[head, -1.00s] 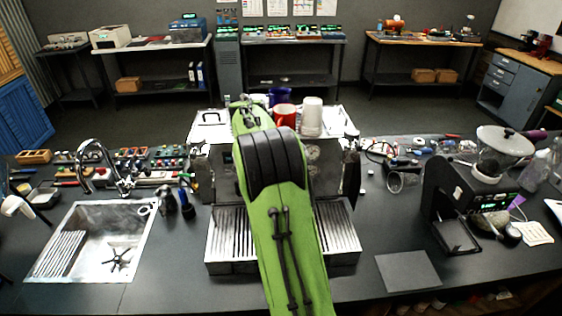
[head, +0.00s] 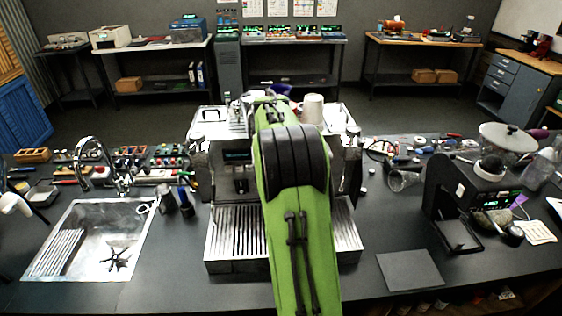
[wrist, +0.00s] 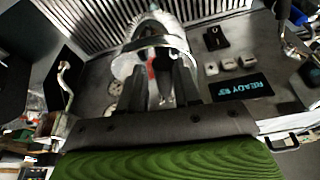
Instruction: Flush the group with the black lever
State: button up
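The espresso machine (head: 204,172) stands mid-counter, its middle hidden behind my green arm in the head view. In the wrist view, its front panel carries a lit display (wrist: 238,87) reading READY, a row of small pale buttons (wrist: 225,65) and a short black lever-like part (wrist: 215,38); I cannot be sure it is the named lever. A shiny round group (wrist: 152,48) lies just beyond my fingertips. My gripper (wrist: 158,75) is open, with its dark fingers apart and no held object visible. Contact with the group cannot be told. The head view hides my gripper.
The slotted drip tray (head: 236,235) is at the machine's front. A sink (head: 90,240) lies left, and a grinder (head: 455,200) stands right. A white mug (head: 313,108) sits on top of the machine. A metal steam wand (wrist: 65,82) shows left in the wrist view.

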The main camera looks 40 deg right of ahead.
jog(key=s+d+n, duration=0.1)
jog(key=s+d+n+p, duration=0.1)
jog(key=n, duration=0.1)
jog(key=shift+d+r+t+y, duration=0.15)
jog(key=shift+t+y, duration=0.25)
jog(key=shift+s+d+r+n+y+p, duration=0.15)
jog(key=shift+d+n+p, duration=0.15)
jog(key=shift+n, duration=0.25)
jog(key=shift+s+d+f+n+y+p, duration=0.15)
jog(key=shift+d+n+p, duration=0.15)
jog(key=shift+n, duration=0.25)
jog(key=shift+d, duration=0.1)
jog(key=o, duration=0.4)
jog(key=shift+w, duration=0.1)
notch_tip(320, 180, up, 7)
